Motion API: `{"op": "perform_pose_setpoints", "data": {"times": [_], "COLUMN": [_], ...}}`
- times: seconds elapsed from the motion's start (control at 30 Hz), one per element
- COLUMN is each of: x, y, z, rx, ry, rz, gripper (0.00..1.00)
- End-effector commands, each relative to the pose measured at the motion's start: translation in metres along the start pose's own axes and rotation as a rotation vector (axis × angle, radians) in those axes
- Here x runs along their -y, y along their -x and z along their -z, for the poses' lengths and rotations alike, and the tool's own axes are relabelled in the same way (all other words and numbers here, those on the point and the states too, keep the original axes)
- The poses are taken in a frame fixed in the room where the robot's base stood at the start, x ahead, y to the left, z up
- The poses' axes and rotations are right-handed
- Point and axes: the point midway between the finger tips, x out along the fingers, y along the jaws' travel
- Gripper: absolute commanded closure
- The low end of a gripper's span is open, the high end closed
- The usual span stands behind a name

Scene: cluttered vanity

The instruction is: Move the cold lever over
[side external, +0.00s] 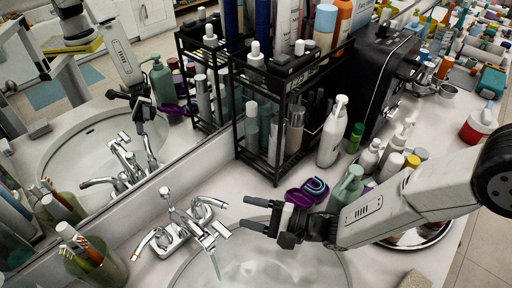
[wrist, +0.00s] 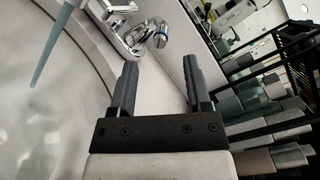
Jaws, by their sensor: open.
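The chrome faucet (side external: 178,228) stands on the counter behind the basin; in the wrist view its body (wrist: 125,28) is at the top. The cold lever (side external: 212,202), on the faucet's right side, has a blue ring that shows in the wrist view (wrist: 160,38). The other lever (side external: 146,240), with an orange-red ring, is at the left. My gripper (side external: 249,213) is open and empty, its fingers pointing left towards the cold lever with a gap between. In the wrist view the lever appears beyond and between my fingertips (wrist: 160,68).
The white basin (side external: 345,270) lies below, with a bluish stream (side external: 215,264) under the spout. A black rack of bottles (side external: 238,150) stands behind. A purple case (side external: 300,196) and a green pump bottle (side external: 347,190) are close to my gripper. The mirror (side external: 100,130) reflects the scene.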

Motion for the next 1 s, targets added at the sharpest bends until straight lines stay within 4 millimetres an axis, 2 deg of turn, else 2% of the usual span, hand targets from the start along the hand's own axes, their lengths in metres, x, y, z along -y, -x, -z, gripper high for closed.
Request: {"op": "perform_pose_setpoints", "data": {"times": [0.27,0.7,1.0], "x": [0.0,0.0,0.0], "y": [-0.017,-0.06,-0.075], "z": [0.0,0.0,0.0], "rx": [0.001,0.001,0.0], "ry": [0.002,0.002,0.001], "rz": [0.001,0.001,0.0], "gripper": [0.37,0.37,0.37]}}
